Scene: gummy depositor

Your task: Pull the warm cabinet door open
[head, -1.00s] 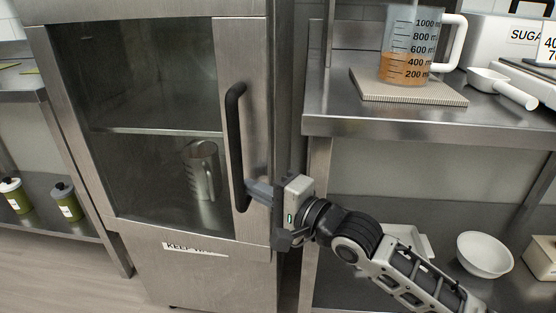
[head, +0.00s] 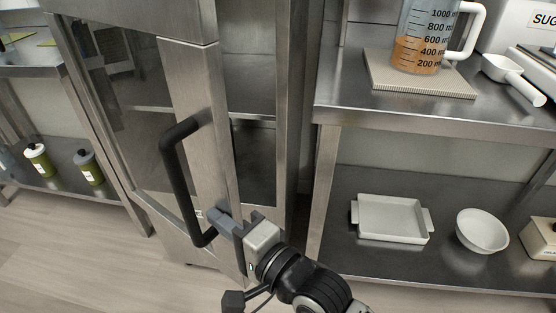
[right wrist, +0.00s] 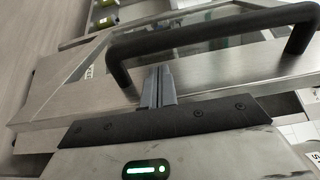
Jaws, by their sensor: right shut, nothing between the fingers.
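The warm cabinet door (head: 189,80) stands partly open, swung out from the steel cabinet frame (head: 291,100); the shelf inside shows through the gap. Its black bar handle (head: 166,165) runs upright along the door's free edge and also spans the top of the right wrist view (right wrist: 200,30). My right gripper (head: 212,222) is shut and empty, with its fingers at the handle's lower end, close to the door edge. In the right wrist view the closed fingers (right wrist: 158,85) lie beside the bar; I cannot tell if they touch it. My left gripper is not in view.
A steel table (head: 420,122) stands right of the cabinet, with a measuring jug (head: 415,60) on a mat and a scoop (head: 510,75). Its lower shelf holds a white tray (head: 392,218) and a bowl (head: 482,230). Bottles (head: 88,167) sit on a shelf at left.

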